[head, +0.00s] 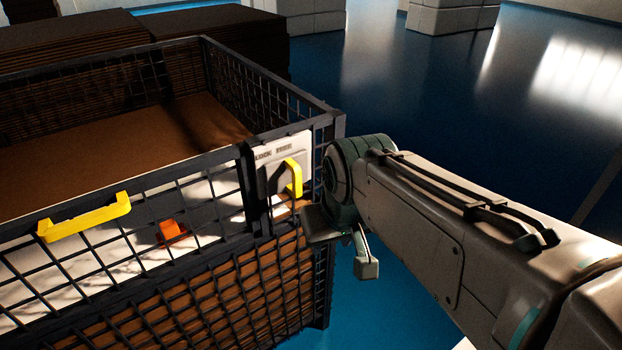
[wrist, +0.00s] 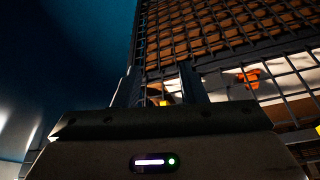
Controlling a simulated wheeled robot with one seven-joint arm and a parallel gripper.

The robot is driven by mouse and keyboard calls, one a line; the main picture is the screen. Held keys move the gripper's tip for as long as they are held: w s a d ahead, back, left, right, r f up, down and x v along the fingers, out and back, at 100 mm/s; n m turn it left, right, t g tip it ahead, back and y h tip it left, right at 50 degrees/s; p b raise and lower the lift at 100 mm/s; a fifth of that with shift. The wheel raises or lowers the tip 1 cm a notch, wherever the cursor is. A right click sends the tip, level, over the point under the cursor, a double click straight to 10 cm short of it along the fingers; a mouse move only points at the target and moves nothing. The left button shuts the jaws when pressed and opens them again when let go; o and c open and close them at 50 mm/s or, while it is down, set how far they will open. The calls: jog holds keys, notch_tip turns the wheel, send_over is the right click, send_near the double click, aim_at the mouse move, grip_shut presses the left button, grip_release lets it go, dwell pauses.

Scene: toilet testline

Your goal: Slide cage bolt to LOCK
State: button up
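The cage bolt has a yellow handle (head: 294,178) on a pale plate (head: 268,178) at the cage's right front corner. The plate reads LOCK on the left and FREE on the right, and the handle stands on the FREE side. In the wrist view the two dark fingers of my gripper (wrist: 161,82) are apart. A bit of yellow, likely the bolt handle (wrist: 159,102), shows between them. I cannot tell whether they touch it.
The dark mesh cage (head: 105,170) holds brown flat sheets. A second yellow handle (head: 85,217) is on its front rail at left. An orange piece (head: 171,231) shows behind the front mesh; it also shows in the wrist view (wrist: 249,77). Blue floor (head: 420,120) is open at right.

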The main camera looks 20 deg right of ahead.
jog(key=n+b, duration=0.1)
jog(key=b, duration=0.4)
send_near(298, 177)
jog(key=p+x, duration=0.1)
jog(key=x, duration=1.1)
jog(key=shift+a, duration=0.1)
jog(key=shift+t, duration=0.3)
grip_shut()
